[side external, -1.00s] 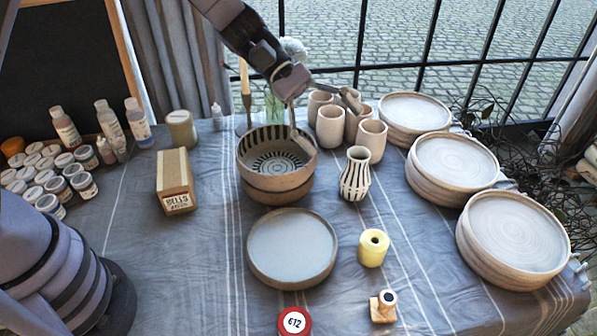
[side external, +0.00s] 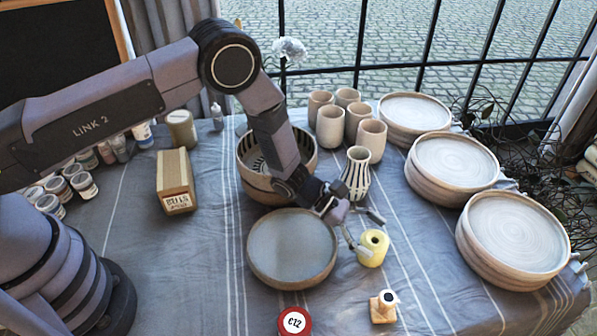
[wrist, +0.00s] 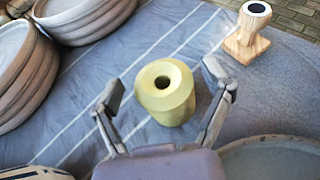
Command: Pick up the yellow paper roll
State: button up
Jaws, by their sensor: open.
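The yellow paper roll (side external: 373,248) stands upright on the cloth, to the right of the flat grey plate, its dark core hole facing up. My gripper (side external: 363,231) is open beside and just behind the roll in the side view, tilted toward it. In the wrist view the roll (wrist: 165,92) sits between the two spread fingers of my gripper (wrist: 165,88), with a gap on each side. The fingers do not appear to touch it.
The grey plate (side external: 292,272) lies left of the roll. A striped vase (side external: 356,172) stands behind it and a wooden stamp (side external: 383,307) in front. Stacked plates (side external: 512,240) fill the right side. Bare cloth lies right of the roll.

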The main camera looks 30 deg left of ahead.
aim_at(373, 239)
jog(key=shift+w+d+f, duration=0.15)
jog(key=shift+d+f, duration=0.9)
jog(key=shift+d, duration=0.3)
jog(key=c, duration=1.2)
jog(key=shift+o, duration=0.2)
